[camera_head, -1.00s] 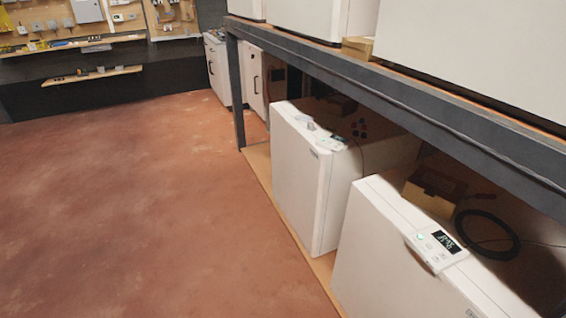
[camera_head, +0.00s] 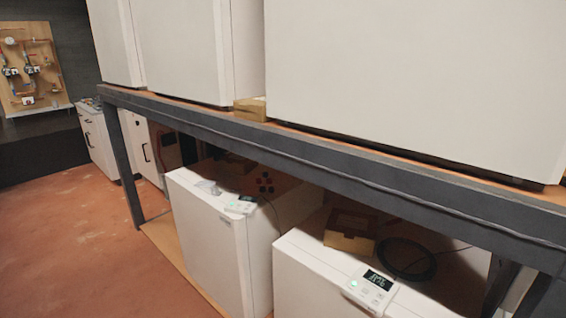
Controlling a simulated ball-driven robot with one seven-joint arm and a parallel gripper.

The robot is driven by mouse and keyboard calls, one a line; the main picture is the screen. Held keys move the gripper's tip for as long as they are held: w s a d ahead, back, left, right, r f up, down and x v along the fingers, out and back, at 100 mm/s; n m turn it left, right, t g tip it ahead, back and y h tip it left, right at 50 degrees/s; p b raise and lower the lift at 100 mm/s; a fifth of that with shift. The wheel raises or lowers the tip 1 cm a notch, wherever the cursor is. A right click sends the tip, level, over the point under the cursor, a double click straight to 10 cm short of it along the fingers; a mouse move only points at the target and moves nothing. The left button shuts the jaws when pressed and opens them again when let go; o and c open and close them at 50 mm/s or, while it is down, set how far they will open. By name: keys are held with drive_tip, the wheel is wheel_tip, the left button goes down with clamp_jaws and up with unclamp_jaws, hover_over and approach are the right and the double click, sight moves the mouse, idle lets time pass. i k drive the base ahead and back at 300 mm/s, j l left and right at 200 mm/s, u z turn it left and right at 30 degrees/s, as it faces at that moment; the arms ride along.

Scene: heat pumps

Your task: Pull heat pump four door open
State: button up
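Two white box units stand on the lower shelf. The nearer white unit (camera_head: 310,285) has a control panel with a lit display (camera_head: 371,286) on its top front edge. The farther white unit (camera_head: 205,240) has a smaller panel (camera_head: 240,205) on its top. The front faces of both look closed. Larger white units (camera_head: 400,75) stand on the upper shelf, cut off by the top of the picture. No number is readable, so I cannot tell which is heat pump four. My gripper is not in view.
A dark metal rack beam (camera_head: 300,165) runs across the picture, with a post (camera_head: 124,165) at its left end. Cardboard boxes (camera_head: 349,241) and a coiled black cable (camera_head: 405,259) lie near the lower units. Open reddish floor (camera_head: 60,240) is at left.

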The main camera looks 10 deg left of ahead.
sight(210, 242)
drive_tip(key=i+j, duration=0.15)
drive_tip(key=j, duration=0.25)
drive_tip(key=i+j, duration=0.15)
drive_tip(key=j, duration=0.2)
drive_tip(key=i+j, duration=0.15)
drive_tip(key=j, duration=0.25)
drive_tip(key=i+j, duration=0.15)
drive_tip(key=j, duration=0.25)
drive_tip(key=i+j, duration=0.15)
drive_tip(key=j, duration=0.25)
drive_tip(key=i+j, duration=0.2)
drive_tip(key=j, duration=0.15)
drive_tip(key=i+j, duration=0.2)
drive_tip(key=j, duration=0.2)
drive_tip(key=i+j, duration=0.15)
drive_tip(key=j, duration=0.2)
drive_tip(key=i+j+u, duration=0.1)
drive_tip(key=j, duration=0.3)
drive_tip(key=i+j, duration=0.5)
drive_tip(key=j, duration=0.2)
drive_tip(key=i+j, duration=0.15)
drive_tip(key=j, duration=0.25)
drive_tip(key=i+j, duration=0.15)
drive_tip(key=i, duration=0.25)
drive_tip(key=i+j, duration=0.1)
drive_tip(key=i, duration=0.3)
drive_tip(key=j+u, duration=0.05)
